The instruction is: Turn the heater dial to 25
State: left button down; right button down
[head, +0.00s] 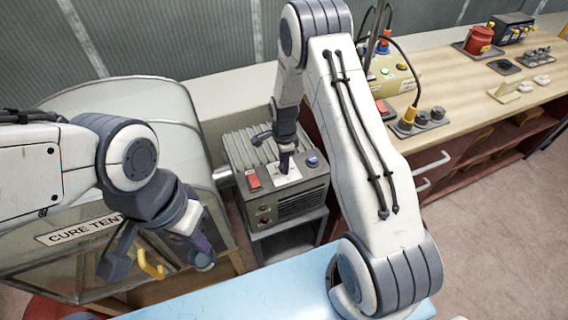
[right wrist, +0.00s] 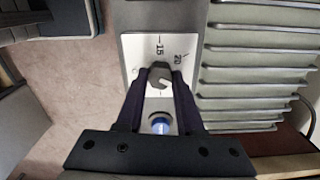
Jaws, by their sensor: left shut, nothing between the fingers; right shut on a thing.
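The heater (head: 304,200) is a grey-green finned box beside the cure tent. Its white dial plate (head: 280,177) faces up, and the right wrist view shows the plate (right wrist: 133,47) with the marks 15 and 20. The dark dial (right wrist: 158,72) stands on the plate between my fingers; I cannot tell which mark it points to. My right gripper (head: 285,165) reaches down onto the heater top and is shut on the dial, mostly hiding it in the head view. My left gripper (head: 203,258) is shut and empty, in front of the cure tent.
A red switch (head: 253,181) and a blue button (head: 312,162) flank the dial plate. The cure tent (head: 150,100) stands left, with a yellow hook-shaped part (head: 150,265) near my left gripper. A wooden bench (head: 455,85) with several devices is at right. A light-blue surface (head: 240,300) lies in front.

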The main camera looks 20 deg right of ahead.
dwell(0.3)
jog(key=c, duration=0.5)
grip_release()
jog(key=shift+r, duration=0.15)
notch_tip(320, 180, up, 10)
jog(key=shift+a+r+b, duration=0.1)
jog(key=shift+r+b, duration=0.05)
jog(key=shift+b, duration=0.7)
